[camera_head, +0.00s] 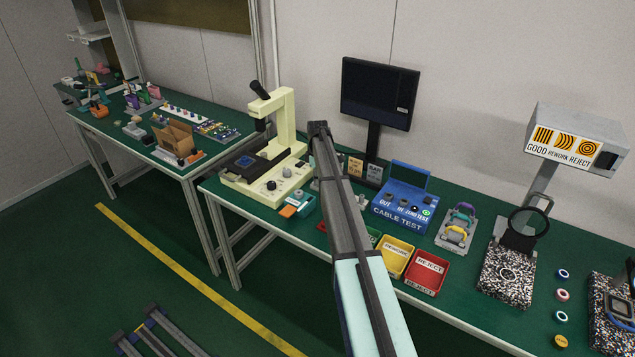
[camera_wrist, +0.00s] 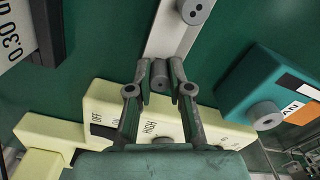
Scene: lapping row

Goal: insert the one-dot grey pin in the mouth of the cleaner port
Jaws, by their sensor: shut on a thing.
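My gripper (camera_wrist: 159,70) is shut on a grey pin (camera_wrist: 159,82) in the wrist view. Its dots are too small to tell. The pin is between the two fingertips, over the end of a pale grey holder (camera_wrist: 172,40). I cannot tell whether it still touches the holder. The teal cleaner box (camera_wrist: 257,75), with a label ending in "AN", is to the right, apart from my gripper. A round grey port (camera_wrist: 265,115) juts from it. In the head view the cleaner (camera_head: 306,209) stands beside the microscope; my arm hides the gripper.
A two-dot grey pin (camera_wrist: 195,10) stands on the holder ahead. The cream microscope base (camera_wrist: 105,95) lies below my fingers; the microscope (camera_head: 285,115) shows in the head view. A yellow bin (camera_head: 396,260), a red reject bin (camera_head: 428,270) and a blue cable tester (camera_head: 405,205) are to the right.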

